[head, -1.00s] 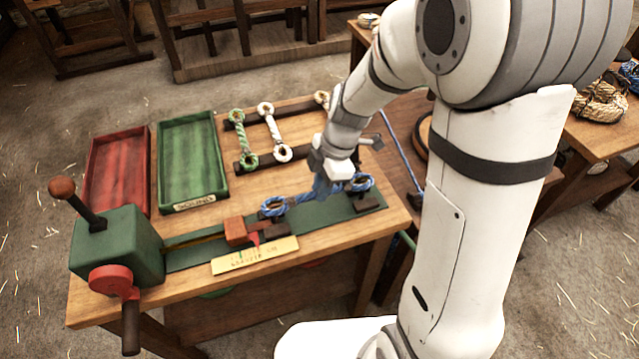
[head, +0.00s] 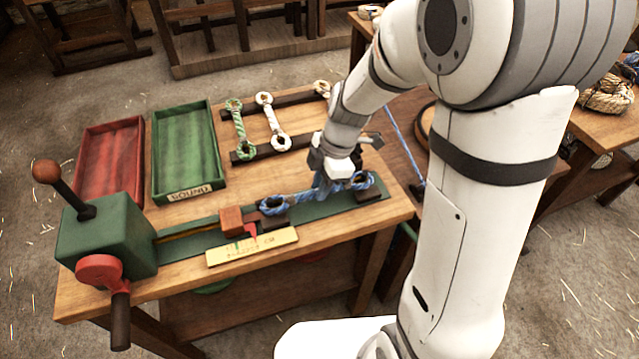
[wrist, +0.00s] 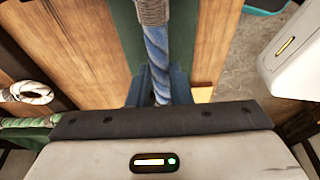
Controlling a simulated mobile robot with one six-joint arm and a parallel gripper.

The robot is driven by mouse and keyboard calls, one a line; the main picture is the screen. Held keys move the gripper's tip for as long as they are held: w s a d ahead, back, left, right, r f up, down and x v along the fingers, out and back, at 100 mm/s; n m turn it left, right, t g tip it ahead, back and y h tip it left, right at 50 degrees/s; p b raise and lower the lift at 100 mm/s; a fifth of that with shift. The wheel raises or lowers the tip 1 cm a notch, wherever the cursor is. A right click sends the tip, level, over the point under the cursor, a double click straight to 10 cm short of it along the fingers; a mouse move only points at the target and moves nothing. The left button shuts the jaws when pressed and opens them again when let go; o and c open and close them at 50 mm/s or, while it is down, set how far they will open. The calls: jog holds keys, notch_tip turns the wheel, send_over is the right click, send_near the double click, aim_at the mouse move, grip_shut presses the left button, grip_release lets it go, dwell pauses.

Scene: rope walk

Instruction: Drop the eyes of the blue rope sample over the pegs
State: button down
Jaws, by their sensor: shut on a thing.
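The blue rope sample (head: 305,196) spans the green bed (head: 235,224) of the bench rig, with an eye at each end. My gripper (head: 332,182) is shut on its middle from above; in the wrist view the blue rope (wrist: 157,50) runs out between my dark fingers (wrist: 157,88), with a grey bound part beyond. The left eye (head: 270,206) is at a dark block beside the red slider (head: 231,219). The right eye (head: 362,180) is at the dark peg block (head: 369,195). The pegs are mostly hidden, and I cannot tell whether either eye is around one.
A green box (head: 106,236) with a lever and red crank stands at the left. A yellow scale plate (head: 252,247) lies in front. Red (head: 108,165) and green (head: 188,152) trays and a rack with green (head: 238,130) and white (head: 272,120) samples lie behind.

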jog(key=shift+f+b, duration=0.35)
jog(key=shift+b, duration=0.15)
jog(key=c, duration=1.2)
grip_release()
jog(key=shift+c, duration=0.2)
jog(key=shift+r+p, duration=1.9)
jog(key=shift+r, duration=1.65)
jog(key=v, duration=0.7)
jog(key=shift+d+r, duration=0.15)
jog(key=shift+r, duration=0.15)
